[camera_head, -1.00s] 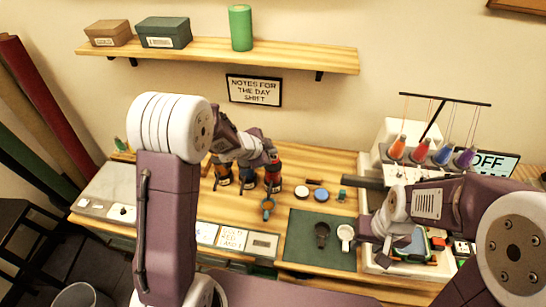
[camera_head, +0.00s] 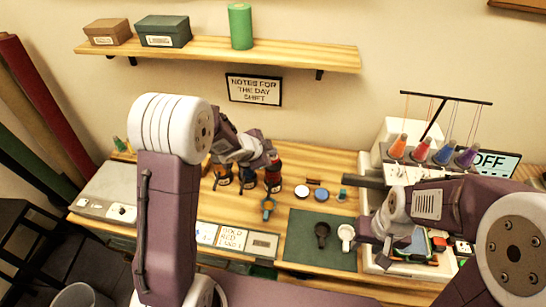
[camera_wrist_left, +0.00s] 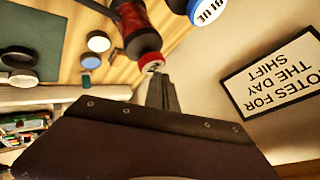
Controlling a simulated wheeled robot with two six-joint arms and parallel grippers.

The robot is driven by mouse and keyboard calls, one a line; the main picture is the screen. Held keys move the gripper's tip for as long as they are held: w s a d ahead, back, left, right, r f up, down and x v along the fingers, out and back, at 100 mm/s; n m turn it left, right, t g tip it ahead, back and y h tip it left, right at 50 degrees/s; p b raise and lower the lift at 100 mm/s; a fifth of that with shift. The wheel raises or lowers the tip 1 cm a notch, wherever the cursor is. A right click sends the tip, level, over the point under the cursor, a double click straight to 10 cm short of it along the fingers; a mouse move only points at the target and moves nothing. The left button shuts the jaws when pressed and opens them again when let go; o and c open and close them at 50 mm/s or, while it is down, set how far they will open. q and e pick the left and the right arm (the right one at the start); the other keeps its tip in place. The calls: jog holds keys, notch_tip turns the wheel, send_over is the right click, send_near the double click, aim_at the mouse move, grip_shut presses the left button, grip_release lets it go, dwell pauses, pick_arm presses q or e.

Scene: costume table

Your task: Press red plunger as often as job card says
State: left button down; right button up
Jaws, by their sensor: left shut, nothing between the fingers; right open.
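Several dark pump bottles stand in a row on the wooden table in the head view. The red bottle (camera_head: 273,178) is the rightmost, and it also shows in the left wrist view (camera_wrist_left: 134,20) with a red-rimmed, pale top. My left gripper (camera_head: 270,156) is shut and empty at the top of the red bottle. In the left wrist view its fingertips (camera_wrist_left: 157,80) are beside that top; I cannot tell whether they touch. A job card (camera_head: 231,238) lies at the table's front; its writing is too small to read surely. My right gripper (camera_head: 378,238) is open at the right.
A blue-labelled bottle top (camera_wrist_left: 206,10) is close to the left gripper. A sewing machine with thread spools (camera_head: 422,151) stands at the right. A shelf (camera_head: 270,53) hangs above.

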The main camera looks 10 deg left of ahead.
pick_arm(q)
jog(key=shift+s+f+b, duration=0.1)
jog(key=shift+f+b, duration=0.7)
jog(key=shift+f, duration=0.1)
dwell(0.7)
jog(key=shift+r, duration=0.1)
jog(key=shift+r+p, duration=1.15)
jog(key=shift+p, duration=0.2)
notch_tip(320, 180, up, 5)
jog(key=p, duration=0.5)
jog(key=shift+r, duration=0.15)
